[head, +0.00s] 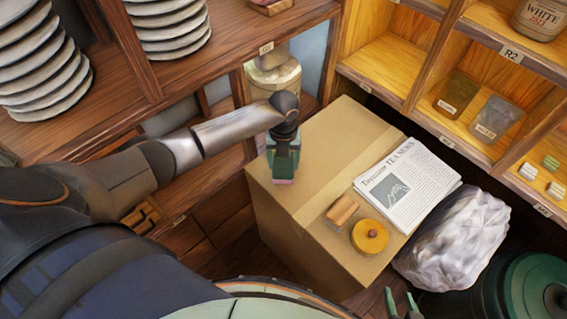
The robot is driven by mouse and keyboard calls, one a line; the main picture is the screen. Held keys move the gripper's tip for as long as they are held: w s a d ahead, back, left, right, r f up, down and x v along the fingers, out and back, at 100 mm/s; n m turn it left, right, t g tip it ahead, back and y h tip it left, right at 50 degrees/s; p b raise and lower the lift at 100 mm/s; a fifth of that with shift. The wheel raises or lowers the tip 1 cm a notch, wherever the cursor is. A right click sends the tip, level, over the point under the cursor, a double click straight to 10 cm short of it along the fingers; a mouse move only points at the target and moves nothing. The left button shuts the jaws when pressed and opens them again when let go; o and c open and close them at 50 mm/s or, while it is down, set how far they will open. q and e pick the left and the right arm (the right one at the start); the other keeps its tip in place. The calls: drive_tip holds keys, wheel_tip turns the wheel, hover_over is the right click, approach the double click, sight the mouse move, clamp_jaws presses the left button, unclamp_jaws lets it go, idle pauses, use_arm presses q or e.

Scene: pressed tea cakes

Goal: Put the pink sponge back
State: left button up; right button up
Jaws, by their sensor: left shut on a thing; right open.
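My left gripper (283,157) reaches in from the left and points down at the far left part of a cardboard box top. It is shut on the pink sponge (284,181), and only a small pink edge shows below the green fingers. I cannot tell whether the sponge touches the box or hangs just above it. My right gripper (403,301) is open at the bottom edge, with only its green fingertips in view. It is apart from the box and looks empty.
The cardboard box (318,148) bears a newspaper (412,180), a tan block (342,211) and a yellow round lid-like thing (369,238). A crumpled plastic bag (455,238) lies right of it. Wooden shelves (385,65) stand behind; stacked pale discs (165,25) fill the left ones.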

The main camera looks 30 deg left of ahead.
use_arm(q)
drive_tip(key=shift+f, duration=0.45)
drive_tip(key=shift+f, duration=0.1)
drive_tip(key=o, duration=1.2)
